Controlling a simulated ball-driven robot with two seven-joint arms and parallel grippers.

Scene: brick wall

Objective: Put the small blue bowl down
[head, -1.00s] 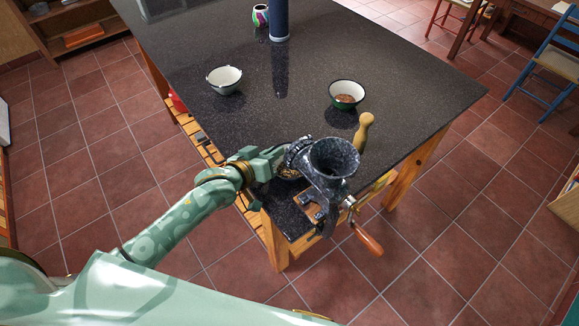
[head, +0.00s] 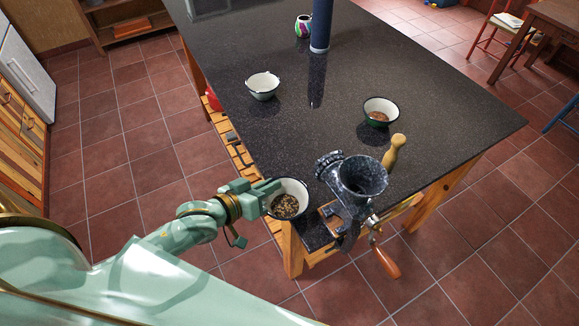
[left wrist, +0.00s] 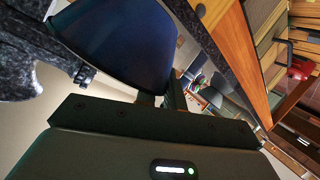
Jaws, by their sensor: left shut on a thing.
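The small blue bowl (head: 304,188) is white inside with dark, speckled grains in it. Its dark blue outside fills the upper middle of the left wrist view (left wrist: 125,45). My left gripper (head: 268,190) is shut on the bowl's left side, at the near corner of the table. The bowl looks about upright, just left of the grinder. I cannot tell whether its bottom touches the table. My right gripper is not in view.
A dark stone grinder (head: 362,180) with a wooden-handled crank is fixed at the near table edge. A white bowl (head: 262,88), a green bowl (head: 381,104), a patterned cup (head: 303,26) and a blue cylinder (head: 321,25) stand farther back. The black tabletop (head: 300,130) is clear between them.

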